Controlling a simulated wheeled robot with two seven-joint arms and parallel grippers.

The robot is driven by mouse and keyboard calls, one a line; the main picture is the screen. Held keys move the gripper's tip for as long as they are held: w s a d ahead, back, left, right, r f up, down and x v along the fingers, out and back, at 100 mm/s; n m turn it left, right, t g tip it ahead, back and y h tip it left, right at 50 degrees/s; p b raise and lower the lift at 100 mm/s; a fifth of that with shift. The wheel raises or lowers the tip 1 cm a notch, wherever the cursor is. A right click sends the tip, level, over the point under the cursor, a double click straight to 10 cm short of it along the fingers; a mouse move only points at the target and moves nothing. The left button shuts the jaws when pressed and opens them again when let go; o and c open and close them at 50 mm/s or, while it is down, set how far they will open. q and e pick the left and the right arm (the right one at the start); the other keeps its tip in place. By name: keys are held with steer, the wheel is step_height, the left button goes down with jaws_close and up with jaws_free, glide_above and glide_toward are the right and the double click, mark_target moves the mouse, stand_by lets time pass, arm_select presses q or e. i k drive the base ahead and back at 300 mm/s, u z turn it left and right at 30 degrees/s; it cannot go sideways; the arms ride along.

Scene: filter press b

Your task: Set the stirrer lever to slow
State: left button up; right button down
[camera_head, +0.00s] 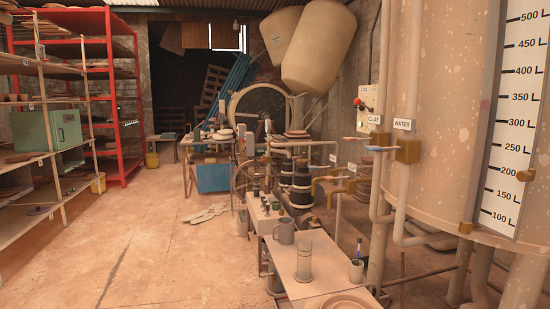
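A small pale panel (368,108) is on the wall behind the pipes, left of the large tank. It has a red knob (357,102) and a short dark part beside it. This may be the stirrer lever, but its lettering and setting are too small to read. Pipes partly cover the panel's right side. Neither of my grippers is in view.
The large speckled tank (455,120) with a litre scale (515,130) fills the right side. Pipes with CLAY (375,119) and WATER (402,124) labels stand before it. A bench (325,266) holds a mug (283,230) and a glass cylinder (304,258).

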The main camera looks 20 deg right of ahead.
mark_target(356, 101)
steer(key=i, duration=3.95)
steer(key=z, duration=3.25)
